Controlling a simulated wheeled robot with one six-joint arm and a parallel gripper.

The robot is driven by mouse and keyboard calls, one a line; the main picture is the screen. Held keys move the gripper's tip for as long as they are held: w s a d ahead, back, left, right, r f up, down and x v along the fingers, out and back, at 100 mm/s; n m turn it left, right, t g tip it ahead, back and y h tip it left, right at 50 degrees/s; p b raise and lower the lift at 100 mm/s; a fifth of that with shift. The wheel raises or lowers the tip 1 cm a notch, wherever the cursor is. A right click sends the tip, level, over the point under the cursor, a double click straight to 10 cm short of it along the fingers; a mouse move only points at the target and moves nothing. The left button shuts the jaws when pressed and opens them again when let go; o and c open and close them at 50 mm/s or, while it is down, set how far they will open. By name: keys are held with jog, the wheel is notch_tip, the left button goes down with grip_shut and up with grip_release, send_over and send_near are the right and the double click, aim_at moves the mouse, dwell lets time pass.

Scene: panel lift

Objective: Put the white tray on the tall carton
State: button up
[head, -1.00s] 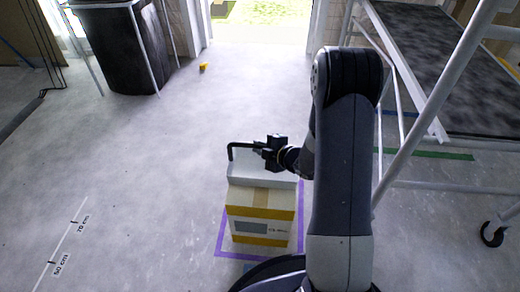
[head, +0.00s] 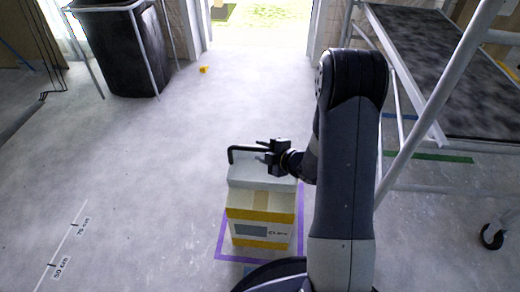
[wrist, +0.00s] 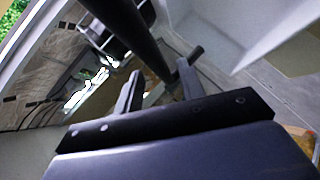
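The tall carton (head: 262,228), white with yellow bands and a printed label, stands upright on the floor inside a purple outline. The white tray (head: 245,174) is at the far part of the carton's top and appears to rest there; its underside is hidden. A dark bar handle (head: 233,153) rises from its far side. My gripper (head: 262,149) is at the right of the handle, with its fingers apart. In the wrist view, the fingers (wrist: 160,88) are spread, with the dark handle bar (wrist: 140,35) just ahead of and between them. Part of the tray (wrist: 205,40) shows beyond.
A black bin (head: 122,50) in a metal frame stands at the far left. A scaffold with a dark platform (head: 440,60) and a caster stands at the right. A small yellow object (head: 204,69) lies on the far floor. The floor left of the carton is clear.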

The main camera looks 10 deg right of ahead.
jog(key=p+v, duration=0.2)
jog(key=v, duration=0.8)
jog(key=shift+s+d+r, duration=0.15)
jog(key=shift+s, duration=0.15)
jog(key=shift+d, duration=0.1)
